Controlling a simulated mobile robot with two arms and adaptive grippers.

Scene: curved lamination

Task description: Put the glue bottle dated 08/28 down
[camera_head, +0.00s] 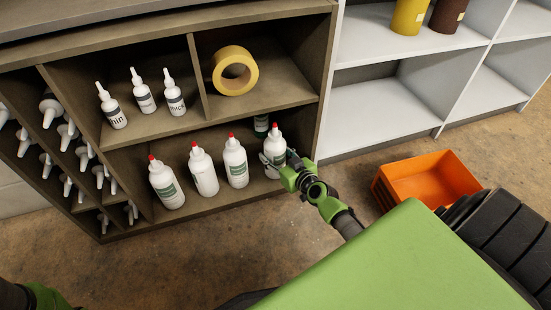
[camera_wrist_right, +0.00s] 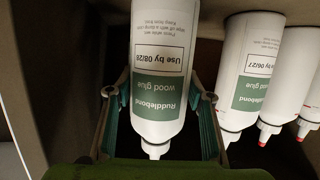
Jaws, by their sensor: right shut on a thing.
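The white glue bottle with a green label reading "Use by 08/28" (camera_wrist_right: 158,65) is between the fingers of my right gripper (camera_wrist_right: 158,108), which is shut on it. My left gripper is out of view.
A bottle marked 06/27 (camera_wrist_right: 258,65) stands beside the held one, in a row with other white bottles (camera_head: 203,170). The brown cabinet's side wall (camera_head: 326,75) is close on the right. An orange crate (camera_head: 425,177) is on the floor.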

